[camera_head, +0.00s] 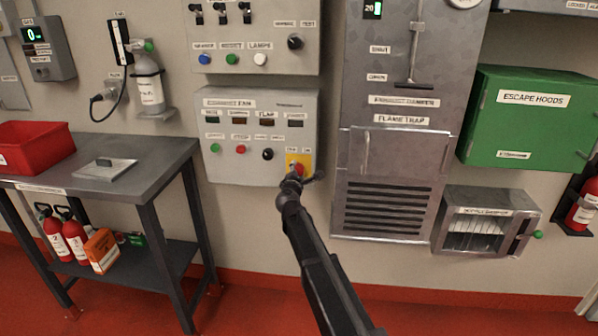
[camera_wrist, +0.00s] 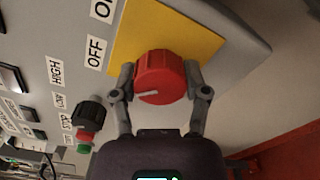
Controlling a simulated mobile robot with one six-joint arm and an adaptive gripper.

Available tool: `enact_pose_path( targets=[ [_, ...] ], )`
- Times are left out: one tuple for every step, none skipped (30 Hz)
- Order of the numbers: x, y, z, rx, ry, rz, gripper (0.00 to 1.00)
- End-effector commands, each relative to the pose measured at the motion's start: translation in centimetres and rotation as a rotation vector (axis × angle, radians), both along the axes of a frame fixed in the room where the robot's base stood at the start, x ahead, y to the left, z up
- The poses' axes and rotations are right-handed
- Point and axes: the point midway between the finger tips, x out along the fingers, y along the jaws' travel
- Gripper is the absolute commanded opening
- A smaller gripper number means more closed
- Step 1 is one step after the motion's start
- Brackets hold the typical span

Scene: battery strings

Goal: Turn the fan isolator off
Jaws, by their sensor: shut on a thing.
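The fan isolator is a red rotary knob (camera_head: 298,169) on a yellow plate (camera_head: 305,160) at the lower right corner of a grey fan panel (camera_head: 240,172). In the wrist view the red knob (camera_wrist: 160,78) fills the middle, with a pale pointer line on its face directed to the lower left. My gripper (camera_wrist: 162,90) has one finger on each side of the knob and is shut on it. In the head view my gripper (camera_head: 292,182) partly covers the knob. An "OFF" label (camera_wrist: 96,50) and a partly cut-off label stand beside the yellow plate.
A black selector knob (camera_head: 267,154), a red button (camera_head: 241,150) and a green button (camera_head: 215,148) sit left of the isolator. A metal flame trap (camera_head: 385,150) stands close on the right. A metal table (camera_head: 150,160) is at left.

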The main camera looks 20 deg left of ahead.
Motion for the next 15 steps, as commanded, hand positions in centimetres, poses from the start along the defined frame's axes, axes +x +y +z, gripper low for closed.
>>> enact_pose_path(
  targets=[
    [0.18,0.13,0.03,-0.023,-0.006,0.001,0.12],
    [0.18,0.13,0.03,-0.036,-0.009,0.001,0.12],
    [0.18,0.13,0.03,-0.050,-0.013,0.001,0.12],
    [0.17,0.14,0.03,-0.060,-0.015,0.001,0.12],
    [0.17,0.14,0.03,-0.069,-0.017,0.001,0.12],
    [0.17,0.15,0.02,-0.078,-0.019,0.001,0.12],
    [0.17,0.15,0.03,-0.084,-0.020,0.001,0.12],
    [0.16,0.16,0.03,-0.087,-0.021,0.001,0.12],
    [0.16,0.16,0.03,-0.093,-0.023,0.001,0.12],
    [0.15,0.16,0.03,-0.096,-0.023,0.001,0.12],
    [0.15,0.16,0.02,-0.098,-0.024,0.001,0.12],
    [0.15,0.16,0.02,-0.100,-0.024,0.001,0.12],
    [0.13,0.17,0.02,-0.100,-0.024,0.001,0.12],
    [0.12,0.17,0.02,-0.100,-0.024,0.001,0.12],
    [0.12,0.17,0.02,-0.100,-0.024,0.001,0.12]
  ],
)
